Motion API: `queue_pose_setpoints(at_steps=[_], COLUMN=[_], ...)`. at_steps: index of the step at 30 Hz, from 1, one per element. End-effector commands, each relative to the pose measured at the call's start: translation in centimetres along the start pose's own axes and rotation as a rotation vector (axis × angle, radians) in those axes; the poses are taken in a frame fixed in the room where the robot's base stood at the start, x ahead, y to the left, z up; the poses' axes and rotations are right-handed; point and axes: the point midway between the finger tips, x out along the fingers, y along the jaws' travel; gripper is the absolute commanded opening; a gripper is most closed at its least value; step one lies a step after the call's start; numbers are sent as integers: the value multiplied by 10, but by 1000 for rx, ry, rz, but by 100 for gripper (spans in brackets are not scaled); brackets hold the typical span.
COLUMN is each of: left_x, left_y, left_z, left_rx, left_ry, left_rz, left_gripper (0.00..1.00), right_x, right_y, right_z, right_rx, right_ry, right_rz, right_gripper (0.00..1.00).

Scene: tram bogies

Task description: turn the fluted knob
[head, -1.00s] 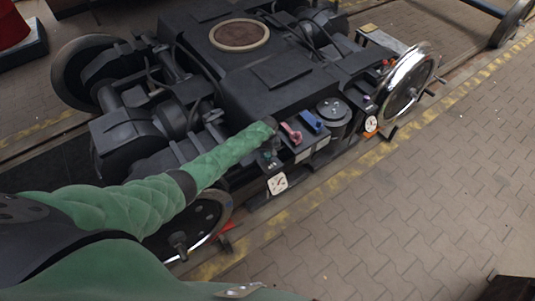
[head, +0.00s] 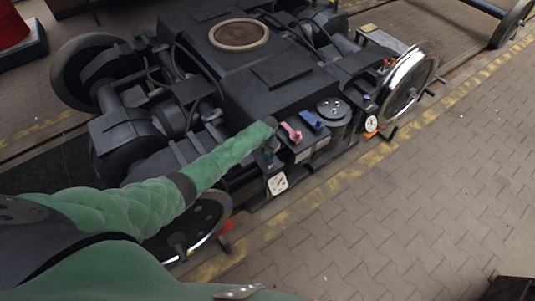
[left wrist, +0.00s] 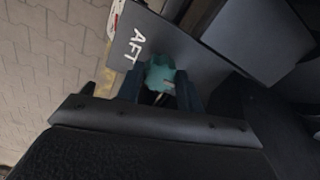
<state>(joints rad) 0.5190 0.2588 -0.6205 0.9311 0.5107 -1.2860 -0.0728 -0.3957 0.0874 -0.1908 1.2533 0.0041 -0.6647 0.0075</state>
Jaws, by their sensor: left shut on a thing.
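The fluted knob (left wrist: 158,76) is teal and sits on a dark panel (left wrist: 140,30) marked "AFT" in the left wrist view. My left gripper (left wrist: 160,88) is shut on it, one finger on each side. In the head view my left gripper (head: 271,152) is at the near side of the bogie, with my green-sleeved arm coming in from the left. The knob is mostly hidden there. My right gripper does not show.
Next to the gripper on the bogie are a pink lever (head: 291,132) and a blue lever (head: 313,121). A black round cap (head: 333,108) stands to their right. A shiny wheel (head: 409,80) is farther right.

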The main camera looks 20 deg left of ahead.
Motion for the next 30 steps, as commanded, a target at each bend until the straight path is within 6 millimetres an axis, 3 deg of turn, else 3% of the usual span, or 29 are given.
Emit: queue_pose_setpoints(at_steps=[19,20,22,30], left_x=[0,0,0,0], left_y=[0,0,0,0], left_z=[1,1,1,0], left_rx=[47,47,47,46], left_ry=[-1,-2,-1,0], left_rz=[1,0,0,0], left_gripper=[14,43,56,59], right_x=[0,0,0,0], right_y=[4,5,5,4], right_z=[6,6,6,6], right_rx=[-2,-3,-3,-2], right_ry=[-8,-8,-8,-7], right_rz=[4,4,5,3], right_gripper=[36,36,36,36])
